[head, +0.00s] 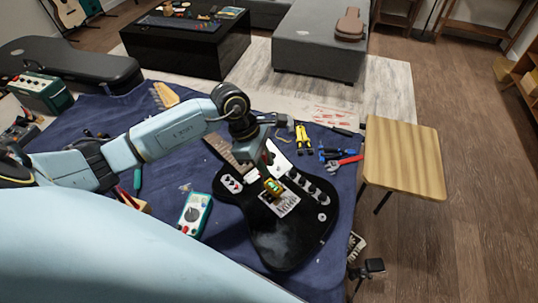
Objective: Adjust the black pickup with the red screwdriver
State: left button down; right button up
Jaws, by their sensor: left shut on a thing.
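A black electric guitar body (287,238) lies on the blue cloth. Its pickups (313,187) and silver bridge (285,205) show on its top. I cannot tell for sure which pickup is the black one. My left gripper (266,172) points down over the guitar's upper left part, near the pickups. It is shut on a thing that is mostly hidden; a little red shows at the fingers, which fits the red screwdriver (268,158). A small yellow-green piece shows just below the fingers. I cannot tell whether the tool touches the guitar. My right gripper is out of view.
A teal meter (194,213) lies left of the guitar. Yellow-and-black pliers (302,138) and red-and-blue tools (340,158) lie beyond it. A wooden stool (405,158) stands to the right. A black case (70,62) and green amplifier (40,92) are at the left.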

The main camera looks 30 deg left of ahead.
pick_arm(q)
jog(key=shift+f, duration=0.4)
jog(key=shift+s+f+b, duration=0.1)
jog(key=shift+f+b, duration=0.75)
jog(key=shift+f, duration=0.35)
jog(key=shift+f+b, duration=0.65)
jog(key=shift+f, duration=0.15)
jog(key=m+g+b, duration=0.1)
jog(key=m+b, duration=0.2)
jog(key=b, duration=0.1)
jog(key=m+g+b, duration=0.1)
jog(key=m+b, duration=0.3)
jog(key=b, duration=0.1)
jog(key=shift+s+f+m+g, duration=0.1)
jog(key=shift+f+m+g, duration=0.05)
jog(key=shift+m+g, duration=0.2)
jog(key=shift+m+g+y, duration=0.25)
jog(key=shift+m+y, duration=0.05)
jog(key=shift+m, duration=0.15)
jog(key=m+b, duration=0.2)
jog(key=b, duration=0.1)
jog(key=shift+s+a+m+g+y+b, duration=0.1)
jog(key=shift+m+g+y+b, duration=0.2)
jog(key=shift+g+b, duration=0.1)
jog(key=shift+m, duration=0.3)
jog(key=shift+s+r, duration=0.1)
jog(key=shift+r, duration=0.15)
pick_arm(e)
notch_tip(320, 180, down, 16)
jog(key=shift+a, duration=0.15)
